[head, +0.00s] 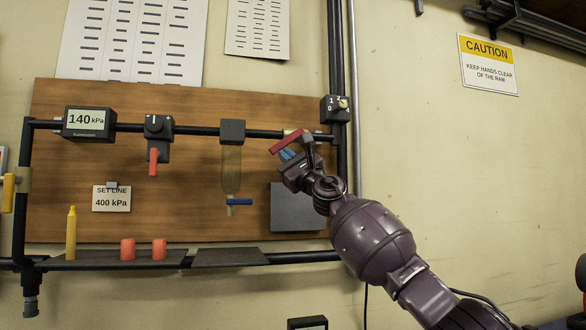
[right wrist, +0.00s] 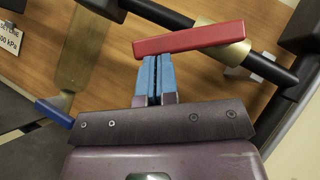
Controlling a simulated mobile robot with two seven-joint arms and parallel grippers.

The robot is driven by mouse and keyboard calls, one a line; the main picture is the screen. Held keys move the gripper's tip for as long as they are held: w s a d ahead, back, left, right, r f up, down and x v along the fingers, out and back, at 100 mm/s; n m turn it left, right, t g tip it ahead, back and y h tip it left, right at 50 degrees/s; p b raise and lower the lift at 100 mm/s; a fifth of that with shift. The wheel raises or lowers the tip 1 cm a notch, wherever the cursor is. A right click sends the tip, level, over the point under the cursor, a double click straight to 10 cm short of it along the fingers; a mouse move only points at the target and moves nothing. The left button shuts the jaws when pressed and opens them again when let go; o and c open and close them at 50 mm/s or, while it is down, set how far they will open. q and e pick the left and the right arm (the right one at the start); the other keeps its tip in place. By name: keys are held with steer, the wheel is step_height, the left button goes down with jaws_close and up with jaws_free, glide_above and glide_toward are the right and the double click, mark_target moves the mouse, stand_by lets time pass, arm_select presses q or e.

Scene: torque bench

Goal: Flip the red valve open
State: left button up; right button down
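The red valve has a red bar handle (head: 287,141) on a brass body (head: 292,131), on the pipe at the right of the wooden board. The handle slants across the pipe, lower at its left end. In the right wrist view the red handle (right wrist: 188,40) lies just beyond my fingertips, with the brass body (right wrist: 222,50) to its right. My right gripper (head: 288,155) is at the handle's lower side. In the right wrist view its blue fingers (right wrist: 153,78) are together with nothing visible between them. Whether they touch the handle, I cannot tell. My left gripper is out of view.
Left along the pipe are a gauge (head: 90,122) reading 140 kPa, a regulator with a red lever (head: 153,161), and a cylinder with a blue handle (head: 240,201). A shelf (head: 200,258) below holds a yellow bottle (head: 71,233) and two red cylinders. A dial box (head: 334,109) sits close right.

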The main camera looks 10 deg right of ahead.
mark_target(277, 147)
steer(key=m+t+h, duration=0.1)
steer(key=m+h, duration=0.1)
steer(key=m, duration=0.1)
steer(key=a+r+m+t+h, duration=0.1)
steer(key=m+t+h, duration=0.1)
steer(key=m, duration=0.1)
steer(key=a+r+m+t+h, duration=0.1)
steer(key=m+h, duration=0.1)
steer(key=shift+a+r+m+h+p, duration=0.2)
steer(key=shift+m+h+p, duration=0.1)
steer(key=shift+m, duration=0.1)
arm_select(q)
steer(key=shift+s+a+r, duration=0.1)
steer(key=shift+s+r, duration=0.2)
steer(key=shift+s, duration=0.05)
arm_select(e)
steer(key=m+h, duration=0.1)
steer(key=r+m+h, duration=0.1)
steer(key=m+t+h, duration=0.1)
steer(key=shift+s+a+r, duration=0.1)
steer(key=shift+a+r, duration=0.15)
steer(key=shift+a, duration=0.1)
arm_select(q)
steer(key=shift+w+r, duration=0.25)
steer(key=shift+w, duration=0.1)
